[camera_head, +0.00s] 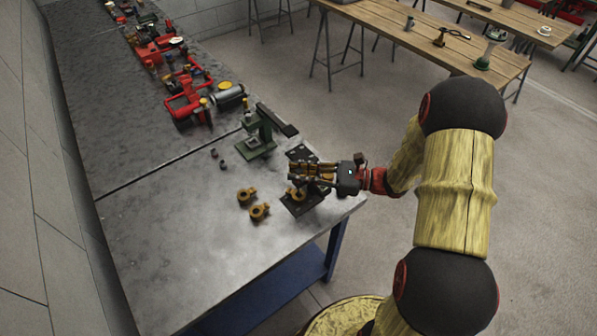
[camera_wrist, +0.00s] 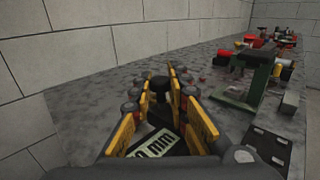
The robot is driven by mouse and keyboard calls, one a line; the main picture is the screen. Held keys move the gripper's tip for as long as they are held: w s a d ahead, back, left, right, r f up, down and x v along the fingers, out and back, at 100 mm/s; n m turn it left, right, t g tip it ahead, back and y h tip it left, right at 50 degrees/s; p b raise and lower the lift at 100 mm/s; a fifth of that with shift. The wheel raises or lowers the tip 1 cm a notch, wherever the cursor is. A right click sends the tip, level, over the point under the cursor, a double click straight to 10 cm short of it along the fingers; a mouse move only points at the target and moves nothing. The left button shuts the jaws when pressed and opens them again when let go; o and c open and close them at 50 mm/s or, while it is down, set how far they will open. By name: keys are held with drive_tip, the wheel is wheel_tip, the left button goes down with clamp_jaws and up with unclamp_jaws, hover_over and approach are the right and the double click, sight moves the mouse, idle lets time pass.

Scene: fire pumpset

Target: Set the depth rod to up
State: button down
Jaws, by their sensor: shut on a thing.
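My gripper (camera_head: 293,172) reaches in from the right over a dark fixture plate (camera_head: 303,203) near the table's front right corner. In the wrist view my gripper (camera_wrist: 172,88) has its yellow fingers closed around a small dark upright part (camera_wrist: 161,86), which seems to be the depth rod. A light label with "mm" (camera_wrist: 160,143) shows below the fingers. The rod's lower end and its height setting are hidden by the fingers. In the head view the rod cannot be made out behind my gripper.
A green press stand (camera_head: 258,130) stands just behind my gripper, and also shows in the wrist view (camera_wrist: 262,78). Brass-coloured ring parts (camera_head: 259,211) lie left of the plate. Red pump parts (camera_head: 186,98) line the table farther back. The table's front left is clear.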

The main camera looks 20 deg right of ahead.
drive_tip(key=shift+w+r+p, duration=0.1)
drive_tip(key=shift+r+p, duration=2.05)
drive_tip(key=shift+r, duration=0.15)
drive_tip(key=shift+d, duration=0.1)
drive_tip(key=c, duration=1.7)
unclamp_jaws()
drive_tip(key=shift+f, duration=0.1)
drive_tip(key=v, duration=1.2)
